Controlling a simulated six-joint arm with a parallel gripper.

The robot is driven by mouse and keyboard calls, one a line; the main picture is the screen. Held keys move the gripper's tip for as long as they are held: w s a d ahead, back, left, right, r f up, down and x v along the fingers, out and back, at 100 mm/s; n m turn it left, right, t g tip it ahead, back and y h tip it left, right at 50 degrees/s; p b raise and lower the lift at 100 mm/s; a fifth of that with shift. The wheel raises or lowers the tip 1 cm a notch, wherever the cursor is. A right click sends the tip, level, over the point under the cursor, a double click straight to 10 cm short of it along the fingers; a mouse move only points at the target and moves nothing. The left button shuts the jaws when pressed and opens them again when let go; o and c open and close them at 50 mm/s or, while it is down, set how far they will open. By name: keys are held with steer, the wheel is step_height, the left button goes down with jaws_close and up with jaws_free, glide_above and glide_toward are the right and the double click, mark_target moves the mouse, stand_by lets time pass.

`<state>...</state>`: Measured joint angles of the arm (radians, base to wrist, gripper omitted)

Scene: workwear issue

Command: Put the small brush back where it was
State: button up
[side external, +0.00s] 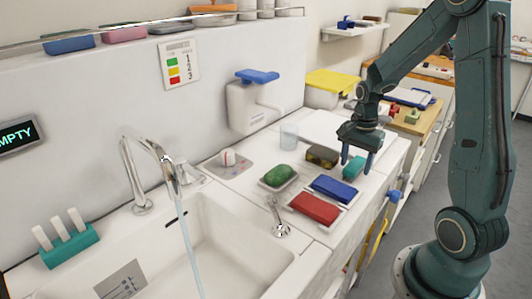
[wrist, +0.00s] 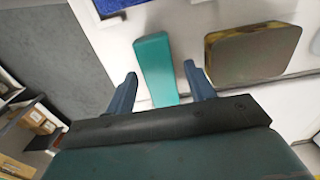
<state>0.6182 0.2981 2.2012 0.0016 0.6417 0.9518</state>
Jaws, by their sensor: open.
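A small teal tapered block (side external: 353,168) lies on the white counter near its front edge; it is the likeliest small brush, but I see no bristles. In the wrist view my gripper (wrist: 160,75) has nothing clamped. Whether the fingertips are down at the block's height, I cannot tell.
A brown and yellow sponge (side external: 322,156) sits close beside the block. A blue block (side external: 333,189) and a red block (side external: 314,208) lie on white trays. A green item (side external: 279,175) is in a dish. A clear cup (side external: 289,136) stands behind. The sink tap (side external: 165,160) is running.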

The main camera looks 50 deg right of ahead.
mark_target(354, 165)
step_height(354, 165, up, 11)
steer(key=shift+r, duration=0.15)
stand_by(0.4)
stand_by(0.5)
steer(key=s+a+r+n+t, duration=0.2)
steer(key=s+a+n, duration=0.3)
steer(key=a+n, duration=0.4)
steer(key=s+a+r+n+t, duration=0.3)
steer(key=s+a+r+n, duration=0.1)
steer(key=a+n, duration=0.5)
steer(key=shift+s+a+r+t, duration=0.15)
steer(key=shift+s+a+t, duration=0.15)
steer(key=shift+s+a, duration=0.55)
